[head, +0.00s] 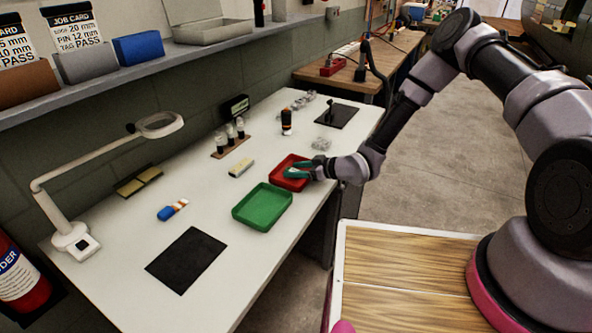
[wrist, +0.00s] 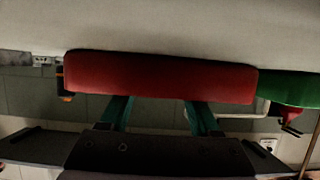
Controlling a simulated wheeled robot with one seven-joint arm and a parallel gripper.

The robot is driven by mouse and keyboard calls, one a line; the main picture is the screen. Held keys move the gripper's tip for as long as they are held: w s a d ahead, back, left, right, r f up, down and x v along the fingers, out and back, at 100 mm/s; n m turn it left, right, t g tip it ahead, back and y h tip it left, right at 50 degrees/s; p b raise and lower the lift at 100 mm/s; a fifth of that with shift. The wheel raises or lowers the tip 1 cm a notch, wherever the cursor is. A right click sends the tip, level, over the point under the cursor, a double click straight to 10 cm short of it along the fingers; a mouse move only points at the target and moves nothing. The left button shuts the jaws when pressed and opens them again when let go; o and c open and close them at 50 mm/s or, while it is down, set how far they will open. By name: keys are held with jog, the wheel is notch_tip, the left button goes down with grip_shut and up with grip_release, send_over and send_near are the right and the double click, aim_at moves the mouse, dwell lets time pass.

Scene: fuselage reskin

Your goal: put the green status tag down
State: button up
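My gripper (head: 297,170) is low at the red tray (head: 284,180), with its teal fingers over the inside of the tray. In the wrist view the two fingers (wrist: 160,112) are wide apart, with a clear gap between their visible lengths. The red tray's wall (wrist: 160,78) hides the fingertips there. A small pale patch shows between the fingers in the head view, too small to identify. I cannot make out the green status tag in either view. The green tray (head: 262,207) stands beside the red one, nearer the camera, and appears empty.
A shelf (head: 130,82) overhangs the back.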

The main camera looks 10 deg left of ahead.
jog(key=shift+d+r, duration=0.15)
jog(key=shift+r, duration=0.05)
jog(key=v, duration=1.1)
jog(key=shift+s+d+r, duration=0.1)
jog(key=shift+d+r, duration=0.05)
jog(key=shift+d, duration=0.15)
jog(key=w+d+r+m+h, duration=0.1)
jog(key=w+d+r+h, duration=0.35)
jog(key=w+d, duration=0.2)
jog(key=d+r+m+t+h, duration=0.3)
jog(key=d+r+m+h, duration=0.4)
jog(key=d+r, duration=1.15)
jog(key=s+d+r+m+h, duration=0.1)
jog(key=s+d+r+m, duration=0.15)
jog(key=s+r, duration=0.35)
jog(key=s+d+r+m, duration=0.2)
jog(key=s+r+m, duration=0.1)
jog(key=r, duration=0.6)
jog(key=s+r+m+y, duration=0.1)
jog(key=s+r+m, duration=0.1)
jog(key=s, duration=0.5)
jog(key=s+a+r+m+y, duration=0.1)
jog(key=s+r+m, duration=0.2)
jog(key=s+r, duration=0.2)
jog(key=s, duration=0.3)
